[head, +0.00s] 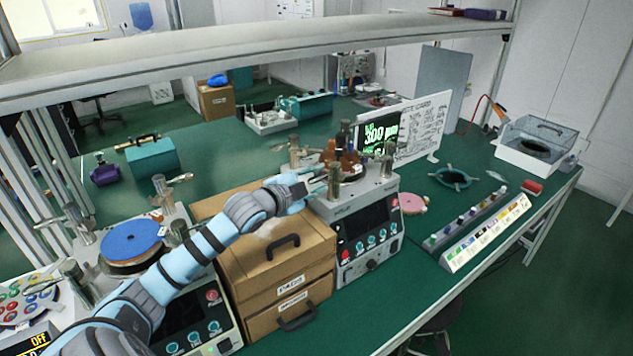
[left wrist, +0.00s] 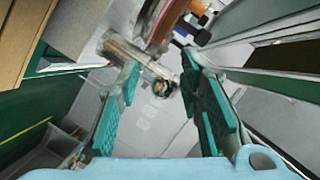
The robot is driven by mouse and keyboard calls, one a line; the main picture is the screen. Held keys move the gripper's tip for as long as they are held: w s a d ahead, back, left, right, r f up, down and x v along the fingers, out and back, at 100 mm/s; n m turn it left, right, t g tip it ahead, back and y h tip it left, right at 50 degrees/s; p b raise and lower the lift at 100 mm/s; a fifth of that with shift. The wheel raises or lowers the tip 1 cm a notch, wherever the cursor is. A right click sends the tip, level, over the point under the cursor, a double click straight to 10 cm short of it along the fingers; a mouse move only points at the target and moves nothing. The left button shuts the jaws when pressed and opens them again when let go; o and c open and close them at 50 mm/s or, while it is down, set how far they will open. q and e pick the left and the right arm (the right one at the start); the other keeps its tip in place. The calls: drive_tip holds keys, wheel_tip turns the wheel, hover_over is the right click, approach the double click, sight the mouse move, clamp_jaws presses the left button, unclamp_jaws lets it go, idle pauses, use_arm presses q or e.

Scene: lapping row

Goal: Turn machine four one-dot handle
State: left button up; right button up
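A grey polishing machine (head: 370,225) with a dark panel and several knobs stands at the middle of the bench. Upright metal handles stand on its top, one at the front (head: 334,182) and one at the right (head: 388,160). My left gripper (head: 318,178) reaches in from the left, at the machine's left top edge. In the left wrist view my left gripper (left wrist: 160,78) is open, its teal pads apart. A metal cylindrical handle (left wrist: 125,50) reaches in between the fingertips, not visibly gripped. I cannot make out dots or a machine number. My right gripper is not in view.
A brown drawer box (head: 290,245) stands directly left of the machine, below my arm. A second machine with a blue disc (head: 131,238) is further left. A rack of coloured bottles (head: 485,232) and a pink disc (head: 414,203) lie right. An overhead shelf (head: 250,45) crosses above.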

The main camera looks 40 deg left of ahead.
use_arm(q)
drive_tip(key=shift+w+d, duration=0.1)
drive_tip(key=shift+w, duration=0.05)
drive_tip(key=shift+s+r, duration=0.1)
drive_tip(key=shift+s, duration=0.1)
drive_tip(key=shift+c, duration=0.3)
clamp_jaws()
drive_tip(key=shift+r, duration=0.1)
